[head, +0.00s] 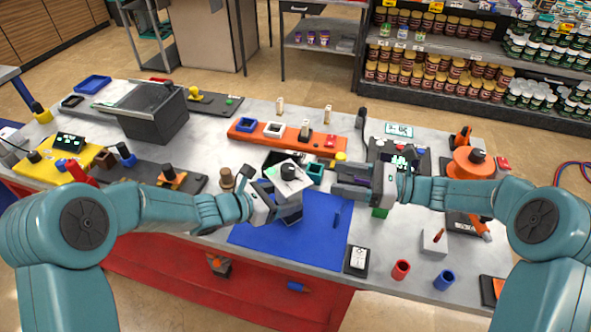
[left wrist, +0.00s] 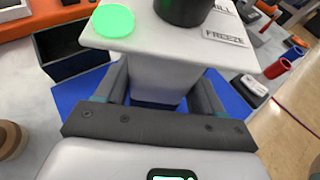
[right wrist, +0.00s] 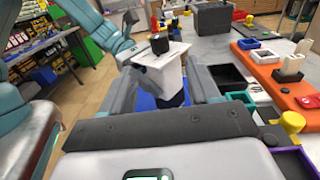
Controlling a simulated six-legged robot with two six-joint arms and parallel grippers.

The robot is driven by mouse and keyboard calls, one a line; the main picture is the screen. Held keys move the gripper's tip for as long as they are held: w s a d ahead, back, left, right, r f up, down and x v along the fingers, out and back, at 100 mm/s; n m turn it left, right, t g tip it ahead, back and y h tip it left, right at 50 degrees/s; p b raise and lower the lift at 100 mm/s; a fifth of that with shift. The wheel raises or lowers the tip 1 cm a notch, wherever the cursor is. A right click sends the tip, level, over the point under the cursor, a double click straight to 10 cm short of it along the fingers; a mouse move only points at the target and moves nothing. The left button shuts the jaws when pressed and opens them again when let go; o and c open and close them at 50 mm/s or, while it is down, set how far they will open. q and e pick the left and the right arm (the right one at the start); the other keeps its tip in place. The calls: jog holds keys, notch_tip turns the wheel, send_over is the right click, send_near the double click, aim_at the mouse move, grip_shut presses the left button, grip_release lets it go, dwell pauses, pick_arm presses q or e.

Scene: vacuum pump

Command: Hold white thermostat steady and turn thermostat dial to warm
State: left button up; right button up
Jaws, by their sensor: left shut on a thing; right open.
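The white thermostat (head: 284,184) is a white box with a black dial (head: 288,172) on top, above the blue mat (head: 325,240). My left gripper (head: 283,206) is shut on its body from the left. In the left wrist view the fingers flank the white body (left wrist: 158,75); a green disc and a "FREEZE" label show beside the dial (left wrist: 183,10). My right gripper (head: 340,182) is open and empty, to the right of the thermostat. In the right wrist view the thermostat (right wrist: 158,66) and dial (right wrist: 160,43) stand ahead between the open fingers. The dial's setting is unclear.
An orange tray (head: 270,133) with small blocks lies behind the thermostat, with a dark open box (right wrist: 229,77) near it. A red cup (head: 400,270) and a blue cup (head: 444,280) stand at the front right. The blue mat's front is mostly clear.

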aim_at(288, 172)
jog(key=x, duration=1.1)
jog(key=shift+a, duration=0.15)
jog(key=c, duration=1.1)
